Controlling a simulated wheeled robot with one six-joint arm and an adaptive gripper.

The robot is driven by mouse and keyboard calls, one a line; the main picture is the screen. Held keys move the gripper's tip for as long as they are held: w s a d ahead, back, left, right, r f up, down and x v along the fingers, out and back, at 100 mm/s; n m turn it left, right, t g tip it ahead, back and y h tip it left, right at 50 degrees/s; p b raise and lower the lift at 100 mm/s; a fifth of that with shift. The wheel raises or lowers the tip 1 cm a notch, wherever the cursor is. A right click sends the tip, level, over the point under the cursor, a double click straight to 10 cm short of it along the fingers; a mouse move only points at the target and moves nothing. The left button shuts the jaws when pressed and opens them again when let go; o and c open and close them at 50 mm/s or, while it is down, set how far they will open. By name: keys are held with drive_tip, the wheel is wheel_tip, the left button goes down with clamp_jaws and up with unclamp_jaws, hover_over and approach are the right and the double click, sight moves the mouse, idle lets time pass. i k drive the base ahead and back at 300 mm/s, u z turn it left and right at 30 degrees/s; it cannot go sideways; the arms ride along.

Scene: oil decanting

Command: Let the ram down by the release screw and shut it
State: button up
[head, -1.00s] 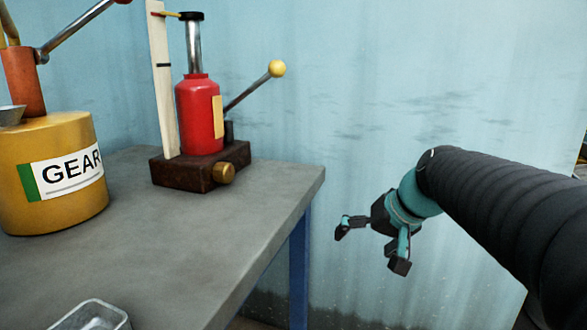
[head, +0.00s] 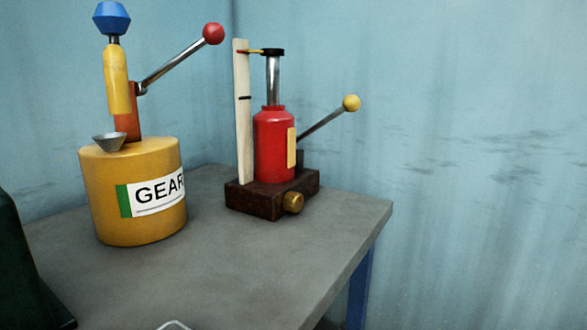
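A red bottle jack (head: 274,146) stands upright on a dark brown base (head: 256,201) near the back corner of the table. Its shiny ram (head: 273,80) stands raised, with a black cap (head: 273,52) on top. A brass release screw (head: 293,203) sticks out from the front of the base. A pale upright gauge strip (head: 242,110) with a black mark stands at the left, and a thin red-and-yellow pointer (head: 254,51) reaches from the cap to it. A pump lever with a yellow knob (head: 351,103) slants up to the right. My gripper is not in view.
A yellow drum (head: 104,200) labelled GEAR, with a pump, red-knobbed lever (head: 213,33) and small funnel (head: 109,141), stands left of the jack. A dark green object (head: 22,265) is at the left edge. The grey table (head: 250,275) is clear in front of the jack.

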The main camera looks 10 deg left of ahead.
sight(292, 202)
drive_tip(key=u, duration=1.85)
drive_tip(key=k, duration=0.75)
drive_tip(key=z, duration=0.75)
drive_tip(key=i, duration=0.5)
drive_tip(key=u, duration=0.05)
